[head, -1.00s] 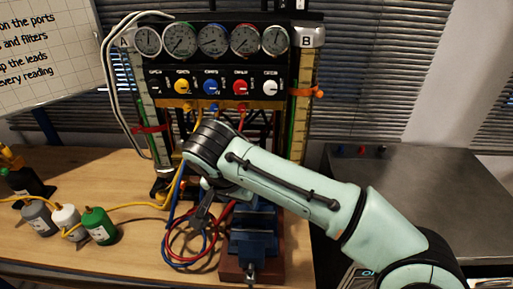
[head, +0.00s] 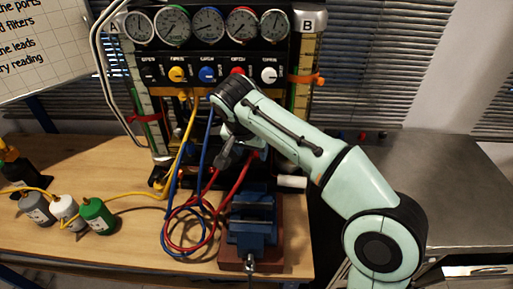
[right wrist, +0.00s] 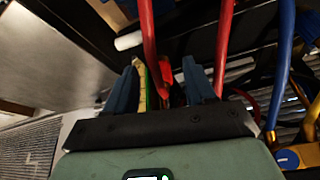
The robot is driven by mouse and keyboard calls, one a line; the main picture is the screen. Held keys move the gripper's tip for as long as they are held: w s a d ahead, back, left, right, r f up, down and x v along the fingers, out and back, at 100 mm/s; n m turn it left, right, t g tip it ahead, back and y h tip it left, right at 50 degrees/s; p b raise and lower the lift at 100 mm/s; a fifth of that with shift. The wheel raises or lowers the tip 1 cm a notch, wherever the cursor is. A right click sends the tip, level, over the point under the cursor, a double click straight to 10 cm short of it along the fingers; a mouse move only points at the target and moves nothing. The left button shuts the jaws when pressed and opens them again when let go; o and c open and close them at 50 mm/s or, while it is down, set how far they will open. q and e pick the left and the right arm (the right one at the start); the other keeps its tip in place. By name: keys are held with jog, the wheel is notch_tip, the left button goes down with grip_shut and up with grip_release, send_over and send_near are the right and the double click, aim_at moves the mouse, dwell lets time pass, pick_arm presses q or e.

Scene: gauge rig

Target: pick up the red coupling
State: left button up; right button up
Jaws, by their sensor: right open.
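My right gripper (head: 226,158) is in front of the lower part of the gauge rig, above the blue vise. In the right wrist view its two blue fingers (right wrist: 162,84) stand apart, open. A small red piece (right wrist: 165,71) shows between them, against the background; I cannot tell whether it is the red coupling. Red hose (right wrist: 221,45) runs close to the fingers, with nothing visibly gripped. In the head view the red hose (head: 236,187) loops down beside the vise. A small red piece (head: 362,135) also stands on the steel table. My left gripper is not in view.
The gauge rig (head: 208,53) has several dials and coloured knobs. The blue vise (head: 250,214) stands on the wooden bench (head: 120,255). Blue hose (head: 204,150) and yellow hose hang near my gripper. Bottles, including a green one (head: 98,216), stand left. The steel table (head: 430,185) is mostly clear.

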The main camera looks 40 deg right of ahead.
jog(key=w+d, duration=0.2)
jog(key=d, duration=0.1)
jog(key=shift+p, duration=0.4)
jog(key=shift+b+x, duration=0.35)
jog(key=shift+x, duration=0.6)
jog(key=shift+f, duration=0.55)
grip_shut()
